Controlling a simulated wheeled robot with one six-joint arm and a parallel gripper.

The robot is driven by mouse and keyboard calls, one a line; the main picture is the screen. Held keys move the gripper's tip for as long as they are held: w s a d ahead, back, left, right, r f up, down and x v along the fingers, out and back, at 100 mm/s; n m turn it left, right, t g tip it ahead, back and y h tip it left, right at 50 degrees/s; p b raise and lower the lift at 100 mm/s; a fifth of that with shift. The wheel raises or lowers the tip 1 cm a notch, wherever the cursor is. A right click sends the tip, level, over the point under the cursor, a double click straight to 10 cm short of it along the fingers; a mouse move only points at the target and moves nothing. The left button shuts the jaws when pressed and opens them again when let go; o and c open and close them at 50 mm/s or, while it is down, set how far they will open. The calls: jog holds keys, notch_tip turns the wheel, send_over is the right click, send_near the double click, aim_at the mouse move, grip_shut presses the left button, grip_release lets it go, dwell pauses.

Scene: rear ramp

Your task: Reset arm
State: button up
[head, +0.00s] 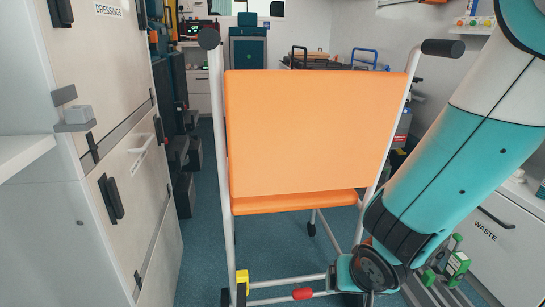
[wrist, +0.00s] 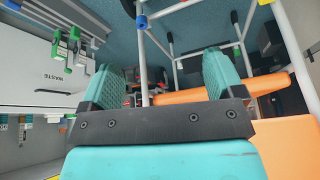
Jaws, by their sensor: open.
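My arm (head: 455,150) comes down from the upper right in the head view, in front of the right side of an orange wheeled chair. My gripper (wrist: 162,76) shows in the wrist view with its two teal fingers spread apart and nothing held between them. Behind the fingers are the white tubes of the chair frame and an orange panel. In the head view the fingers are not clearly seen, as the dark wrist joint is at the bottom edge.
The orange chair (head: 310,130) stands close ahead, with dark handles and a red-marked lower bar. A DRESSINGS cabinet (head: 120,130) is on the left. A WASTE drawer (head: 500,245) and green-and-white clamps (head: 455,264) are at right. Blue floor (head: 205,230) shows between cabinet and chair.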

jog(key=s+r+n+g+y+p, duration=0.2)
jog(key=s+r+n+g, duration=0.15)
jog(key=s+r, duration=0.6)
jog(key=s+r+n+g+y+p, duration=0.2)
jog(key=s+r+n, duration=0.4)
jog(key=r, duration=0.7)
notch_tip(320, 180, up, 35)
jog(key=m+p, duration=0.1)
jog(key=p, duration=3.4)
jog(key=shift+s+r+p, duration=0.2)
jog(key=shift+s+p, duration=0.15)
jog(key=shift+s, duration=0.05)
jog(key=shift+a+t, duration=0.1)
jog(key=shift+t, duration=0.15)
jog(key=shift+w+a+r, duration=0.1)
jog(key=shift+w+a, duration=0.55)
jog(key=shift+w+a, duration=0.25)
